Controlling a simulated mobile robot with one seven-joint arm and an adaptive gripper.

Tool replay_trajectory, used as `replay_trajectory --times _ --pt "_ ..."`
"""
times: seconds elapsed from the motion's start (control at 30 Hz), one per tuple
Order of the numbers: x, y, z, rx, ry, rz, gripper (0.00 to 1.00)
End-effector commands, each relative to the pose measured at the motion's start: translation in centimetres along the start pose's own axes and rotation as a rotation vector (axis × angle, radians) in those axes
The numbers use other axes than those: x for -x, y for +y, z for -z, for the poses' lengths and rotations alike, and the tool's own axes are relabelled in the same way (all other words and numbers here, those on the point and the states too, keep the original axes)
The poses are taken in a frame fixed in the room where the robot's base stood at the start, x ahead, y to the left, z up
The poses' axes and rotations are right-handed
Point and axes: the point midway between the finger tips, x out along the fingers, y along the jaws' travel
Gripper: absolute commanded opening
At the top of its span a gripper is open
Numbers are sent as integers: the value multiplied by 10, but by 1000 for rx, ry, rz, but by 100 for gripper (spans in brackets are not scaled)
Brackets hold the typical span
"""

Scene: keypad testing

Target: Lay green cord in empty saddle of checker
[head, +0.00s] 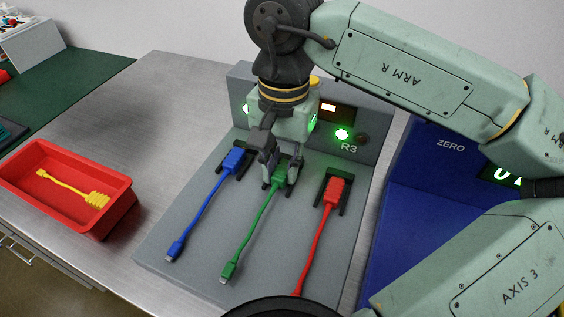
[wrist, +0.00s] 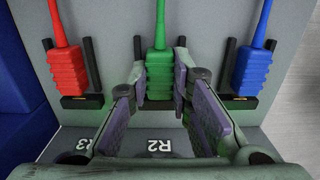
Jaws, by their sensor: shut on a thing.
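The green cord (head: 254,224) lies lengthwise over the sloped front of the grey checker (head: 178,246), in line with the middle saddle. My gripper (head: 279,180) is shut on its ribbed green head, with one finger on each side; in the wrist view the head (wrist: 158,74) is between the finger pads. The black middle saddle (wrist: 138,45), above the R2 label, flanks the head on both sides. I cannot tell whether the head touches the saddle's bottom. The blue cord (head: 202,207) and the red cord (head: 317,238) lie in the outer saddles.
A red bin (head: 118,204) with a yellow cord (head: 62,187) stands on the metal table to the left. A blue unit marked ZERO (head: 425,179) stands close on the right. A green lamp (head: 341,134) glows above R3. The table between bin and checker is clear.

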Motion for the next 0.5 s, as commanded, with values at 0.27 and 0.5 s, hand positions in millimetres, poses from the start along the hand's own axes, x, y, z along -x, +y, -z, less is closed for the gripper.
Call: replay_trajectory --times 0.27,0.5 --pt "-2 0 0 0 -1 -2 0" --pt "-2 0 0 0 -2 -2 35"
